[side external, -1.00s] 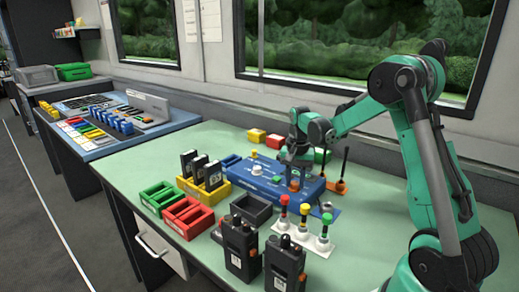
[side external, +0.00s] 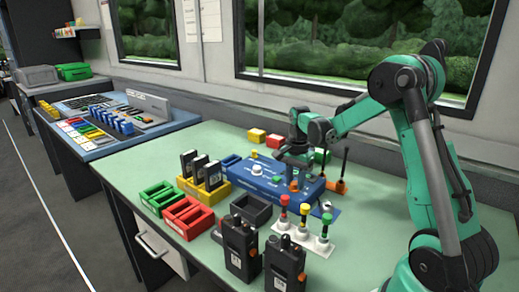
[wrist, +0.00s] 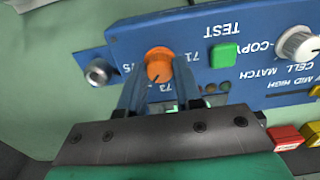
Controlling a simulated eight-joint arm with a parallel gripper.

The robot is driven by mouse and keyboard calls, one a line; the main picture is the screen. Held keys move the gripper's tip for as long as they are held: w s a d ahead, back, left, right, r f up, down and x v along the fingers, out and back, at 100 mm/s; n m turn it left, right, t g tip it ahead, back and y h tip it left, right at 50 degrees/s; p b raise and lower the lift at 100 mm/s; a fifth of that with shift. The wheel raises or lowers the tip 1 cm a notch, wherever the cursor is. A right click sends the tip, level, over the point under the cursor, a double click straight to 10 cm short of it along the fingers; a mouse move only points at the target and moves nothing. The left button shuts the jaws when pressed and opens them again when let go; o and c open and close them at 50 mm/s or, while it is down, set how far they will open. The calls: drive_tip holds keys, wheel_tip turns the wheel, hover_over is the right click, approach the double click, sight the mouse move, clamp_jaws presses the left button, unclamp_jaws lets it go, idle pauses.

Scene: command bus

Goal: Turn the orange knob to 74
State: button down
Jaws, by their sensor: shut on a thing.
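The orange knob (wrist: 158,65) sits on the blue panel (wrist: 262,75), with the printed numbers 71, 73 and 75 around it. A dark mark shows on its face, but I cannot read its exact setting. My gripper (wrist: 158,80) is shut on the knob, one finger on each side. In the side view my gripper (side external: 294,170) reaches down over the blue panel (side external: 262,181), and a bit of the orange knob (side external: 294,186) shows below it.
A green button (wrist: 223,56) and a white knob (wrist: 299,43) are beside the orange knob. A metal post (wrist: 98,72) stands at the panel's corner. Coloured plungers (side external: 304,208), two radios (side external: 241,248) and a dark tray (side external: 251,209) stand in front of the panel.

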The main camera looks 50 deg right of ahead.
sight(295, 182)
drive_tip(key=c, duration=0.6)
unclamp_jaws()
drive_tip(key=shift+r, duration=2.85)
wheel_tip(295, 182, down, 6)
drive_tip(key=shift+r, duration=0.1)
drive_tip(key=shift+n, duration=0.9)
